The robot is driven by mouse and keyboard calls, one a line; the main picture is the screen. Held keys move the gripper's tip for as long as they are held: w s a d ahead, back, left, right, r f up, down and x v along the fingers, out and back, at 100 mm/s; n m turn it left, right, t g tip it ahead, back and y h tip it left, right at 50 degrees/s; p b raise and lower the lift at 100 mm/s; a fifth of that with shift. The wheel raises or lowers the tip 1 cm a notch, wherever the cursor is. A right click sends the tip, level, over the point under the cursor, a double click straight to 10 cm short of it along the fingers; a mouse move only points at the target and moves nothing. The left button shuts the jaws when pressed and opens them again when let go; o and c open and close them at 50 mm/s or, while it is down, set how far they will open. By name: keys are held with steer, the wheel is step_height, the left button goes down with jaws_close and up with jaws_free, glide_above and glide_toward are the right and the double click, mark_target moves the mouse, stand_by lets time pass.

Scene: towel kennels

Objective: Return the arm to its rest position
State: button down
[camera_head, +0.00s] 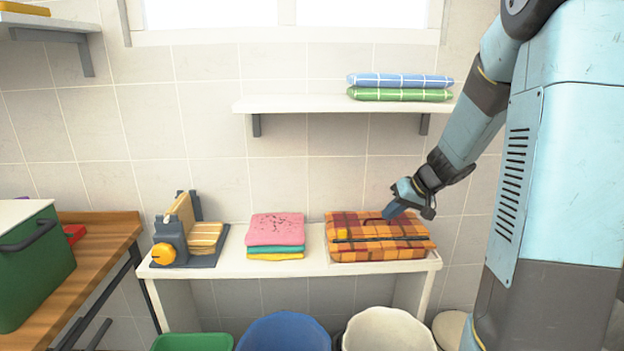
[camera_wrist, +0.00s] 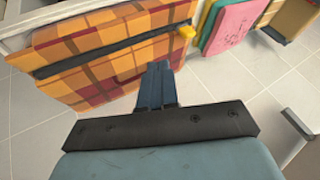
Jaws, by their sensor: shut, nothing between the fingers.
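My arm reaches in from the right in the head view, bent downward. My gripper (camera_head: 389,212) is shut and empty, with its tip just above or in front of an orange plaid folded item (camera_head: 375,228) at the right end of the white table; I cannot tell whether they touch. In the wrist view my shut gripper (camera_wrist: 157,68) points at the same plaid item (camera_wrist: 100,62), which has a dark strap across it and a small yellow tag.
The white table (camera_head: 315,266) also holds pink, teal and yellow folded towels (camera_head: 275,232) and a slicer-like machine (camera_head: 180,240). Above is a shelf (camera_head: 300,103) with blue and green cloths (camera_head: 400,86). Below stand a blue bin (camera_head: 283,333) and a cream bin (camera_head: 388,330). A green box (camera_head: 32,270) is left.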

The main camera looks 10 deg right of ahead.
steer(key=s+a+r+h, duration=0.1)
steer(key=s+a+r, duration=0.35)
steer(key=s, duration=0.25)
steer(key=s+a+r+h, duration=0.1)
steer(key=s+a+r, duration=0.2)
steer(key=s+r, duration=0.35)
steer(key=s+d+r+h, duration=0.1)
steer(key=s+r+h, duration=0.2)
steer(key=s, duration=1.1)
steer(key=shift+r+m+t, duration=0.3)
steer(key=shift+r+t, duration=0.1)
steer(key=shift+r, duration=0.05)
stand_by(1.6)
